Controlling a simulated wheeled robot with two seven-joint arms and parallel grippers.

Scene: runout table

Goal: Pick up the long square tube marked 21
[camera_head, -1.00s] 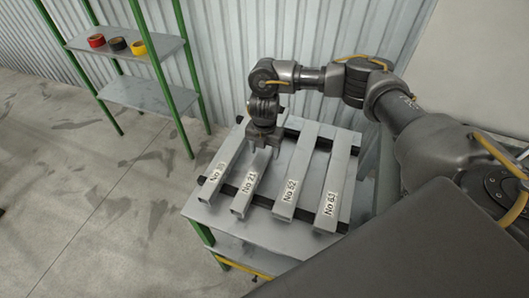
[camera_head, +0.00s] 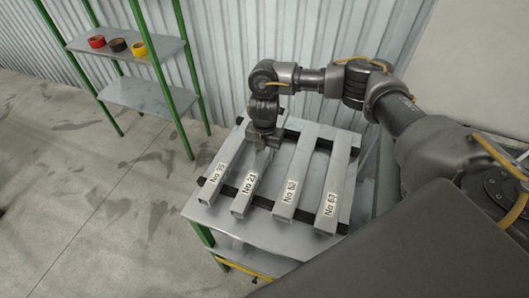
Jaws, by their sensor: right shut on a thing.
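The long square tube marked No 21 (camera_head: 244,195) is grey and lies second from the left on the table (camera_head: 249,231), across two black bars. My right gripper (camera_head: 262,145) points down at the far part of this tube and is shut on it. The tube still appears level with its neighbours; I cannot tell any gap beneath it. The gripper hides part of the tube's far half. My left gripper is not in view.
One tube (camera_head: 217,172) lies to the left; its label is hard to read. Tubes marked No 62 (camera_head: 298,172) and No 63 (camera_head: 337,180) lie to the right, with narrow gaps. A green-framed shelf (camera_head: 140,94) with tape rolls (camera_head: 118,44) stands at the upper left.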

